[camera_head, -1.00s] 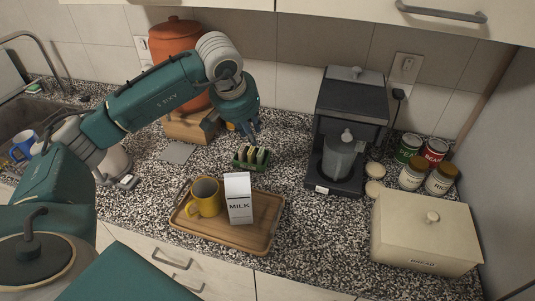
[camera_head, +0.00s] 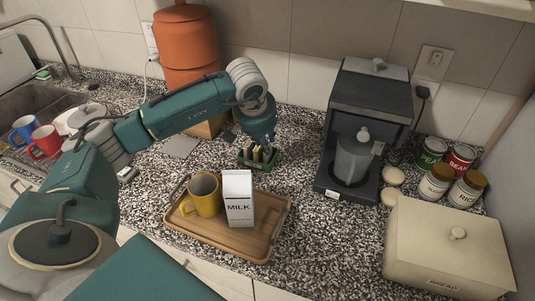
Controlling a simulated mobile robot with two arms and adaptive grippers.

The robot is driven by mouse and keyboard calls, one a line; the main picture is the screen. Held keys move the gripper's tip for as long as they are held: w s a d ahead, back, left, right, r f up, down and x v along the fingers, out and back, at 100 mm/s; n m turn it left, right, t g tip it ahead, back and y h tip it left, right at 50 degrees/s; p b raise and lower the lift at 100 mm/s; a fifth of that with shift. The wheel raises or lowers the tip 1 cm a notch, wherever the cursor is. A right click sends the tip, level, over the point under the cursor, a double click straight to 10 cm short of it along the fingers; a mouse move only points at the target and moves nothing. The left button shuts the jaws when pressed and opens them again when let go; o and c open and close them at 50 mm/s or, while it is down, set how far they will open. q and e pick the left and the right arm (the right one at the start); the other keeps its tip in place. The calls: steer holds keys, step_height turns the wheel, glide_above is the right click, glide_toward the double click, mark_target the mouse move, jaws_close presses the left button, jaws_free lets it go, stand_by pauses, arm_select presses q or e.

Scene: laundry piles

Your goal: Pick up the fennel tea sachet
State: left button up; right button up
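A small green holder (camera_head: 258,163) stands on the speckled counter behind the wooden tray. Several upright tea sachets (camera_head: 257,154) in pale and yellowish tones sit in it; their labels are too small to tell which is fennel. My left gripper (camera_head: 264,146) points down right above the holder, its fingertips at the tops of the sachets. The fingers partly hide the sachets, and I cannot tell whether they touch or grip one. My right gripper is out of view.
The wooden tray (camera_head: 250,250) in front carries a yellow mug (camera_head: 202,196) and a milk carton (camera_head: 238,198). A coffee machine (camera_head: 366,115) stands to the right, a terracotta container (camera_head: 186,50) behind. A bread box (camera_head: 450,245) and several cans are at far right.

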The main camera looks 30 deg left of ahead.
arm_select(q)
steer(key=p+x, duration=0.2)
steer(key=x, duration=0.3)
steer(key=shift+w+d, duration=0.15)
steer(key=shift+w, duration=0.05)
steer(key=shift+f, duration=0.15)
steer(key=c, duration=0.4)
